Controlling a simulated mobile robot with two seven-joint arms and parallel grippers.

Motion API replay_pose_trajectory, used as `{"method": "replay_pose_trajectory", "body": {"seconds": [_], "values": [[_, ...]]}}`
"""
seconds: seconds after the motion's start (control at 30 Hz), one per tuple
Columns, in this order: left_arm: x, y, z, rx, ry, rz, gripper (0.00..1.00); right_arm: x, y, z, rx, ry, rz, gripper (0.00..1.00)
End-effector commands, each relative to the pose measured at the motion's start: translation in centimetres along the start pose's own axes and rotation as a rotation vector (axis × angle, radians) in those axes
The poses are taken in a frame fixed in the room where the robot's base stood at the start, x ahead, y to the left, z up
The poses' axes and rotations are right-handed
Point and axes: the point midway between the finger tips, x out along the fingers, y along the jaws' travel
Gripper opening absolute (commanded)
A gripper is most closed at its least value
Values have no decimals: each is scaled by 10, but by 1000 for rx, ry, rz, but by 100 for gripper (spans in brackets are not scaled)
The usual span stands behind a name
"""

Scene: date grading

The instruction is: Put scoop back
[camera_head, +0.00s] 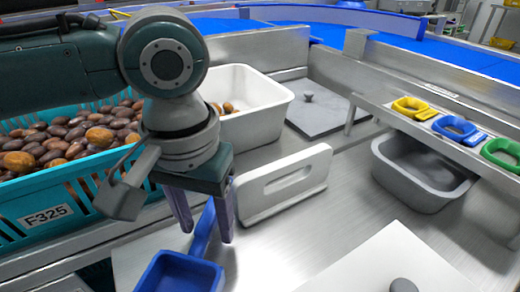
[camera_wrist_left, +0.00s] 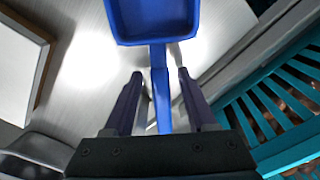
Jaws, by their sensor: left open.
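A blue scoop (camera_head: 182,274) lies on the steel counter at the bottom of the head view, its pan toward the front edge. In the left wrist view the scoop (camera_wrist_left: 153,18) has its pan at the top and its handle running down between my fingers. My left gripper (camera_head: 204,230) is open, with one finger on each side of the handle. In the left wrist view a gap shows between the handle and each finger of the gripper (camera_wrist_left: 160,76). My right gripper is not in view.
A teal crate (camera_head: 50,190) of dates stands at left, a white bin (camera_head: 262,105) behind the gripper. A white board with a slot (camera_head: 285,185) stands close right.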

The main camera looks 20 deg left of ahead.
Motion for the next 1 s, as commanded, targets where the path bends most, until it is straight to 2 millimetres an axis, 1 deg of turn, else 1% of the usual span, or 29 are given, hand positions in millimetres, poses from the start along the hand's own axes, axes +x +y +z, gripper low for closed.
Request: {"method": "replay_pose_trajectory", "body": {"seconds": [0.17, 0.27, 0.5, 0.6, 0.7, 0.8, 0.87, 0.97, 1.0], "values": [[-4, 0, -1, 0, 2, 0, 57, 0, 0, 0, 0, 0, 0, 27], [-19, 0, -1, 0, 2, 1, 57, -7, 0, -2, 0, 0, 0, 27], [-74, 0, -1, 0, 3, 1, 57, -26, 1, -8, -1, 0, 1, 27], [-95, 0, -1, 0, 3, 2, 57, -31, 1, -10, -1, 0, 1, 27], [-110, 0, -1, 0, 1, 2, 57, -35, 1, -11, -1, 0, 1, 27], [-119, 0, -1, 0, 1, 1, 57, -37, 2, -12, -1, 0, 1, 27], [-120, 2, 1, 8, 0, 5, 57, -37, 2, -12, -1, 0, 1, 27], [-113, 14, 10, 62, 7, 42, 57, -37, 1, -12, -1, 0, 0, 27], [-107, 23, 17, 98, 15, 69, 57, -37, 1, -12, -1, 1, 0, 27]]}}
